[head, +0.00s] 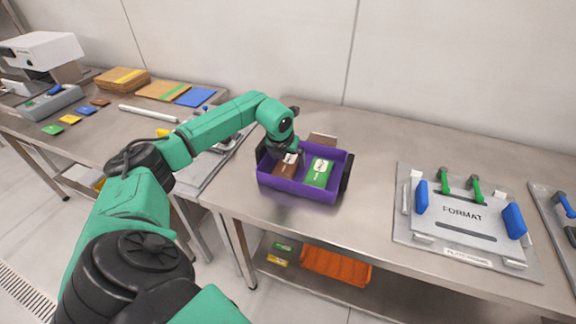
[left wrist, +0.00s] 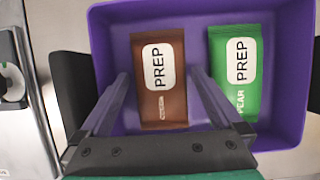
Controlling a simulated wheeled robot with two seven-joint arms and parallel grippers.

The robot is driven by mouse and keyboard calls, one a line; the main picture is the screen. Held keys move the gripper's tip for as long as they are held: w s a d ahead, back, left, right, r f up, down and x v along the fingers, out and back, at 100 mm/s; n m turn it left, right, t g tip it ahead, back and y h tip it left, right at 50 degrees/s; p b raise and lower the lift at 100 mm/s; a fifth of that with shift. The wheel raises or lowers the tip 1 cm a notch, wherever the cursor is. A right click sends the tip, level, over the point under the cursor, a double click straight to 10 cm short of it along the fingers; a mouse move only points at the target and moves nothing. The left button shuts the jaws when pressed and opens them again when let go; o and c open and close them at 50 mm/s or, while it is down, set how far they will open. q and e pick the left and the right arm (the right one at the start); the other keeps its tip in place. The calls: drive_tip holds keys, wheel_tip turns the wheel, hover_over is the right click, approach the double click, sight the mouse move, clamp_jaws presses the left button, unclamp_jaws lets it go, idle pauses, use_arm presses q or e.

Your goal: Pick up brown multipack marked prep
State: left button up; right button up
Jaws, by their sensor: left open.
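The brown multipack marked PREP (left wrist: 160,88) lies in a purple bin (head: 300,190), on the bin's left side. In the head view the brown pack (head: 286,168) is partly hidden by my left gripper. A green pack (head: 319,173), also marked PREP, lies to its right; it shows in the left wrist view (left wrist: 236,65). My left gripper (left wrist: 158,78) is open, with one finger on each side of the brown pack. I cannot tell whether the fingers touch it. My right gripper is not in view.
The bin stands on a steel table with dark pieces at its ends. A plate marked FORMAT (head: 463,217) with blue and green handles lies to the right. An orange bin (head: 335,266) is on the shelf below. Clear tabletop lies between bin and plate.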

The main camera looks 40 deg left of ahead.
use_arm(q)
drive_tip(key=shift+f, duration=0.1)
drive_tip(key=c, duration=1.3)
drive_tip(key=shift+c, duration=0.2)
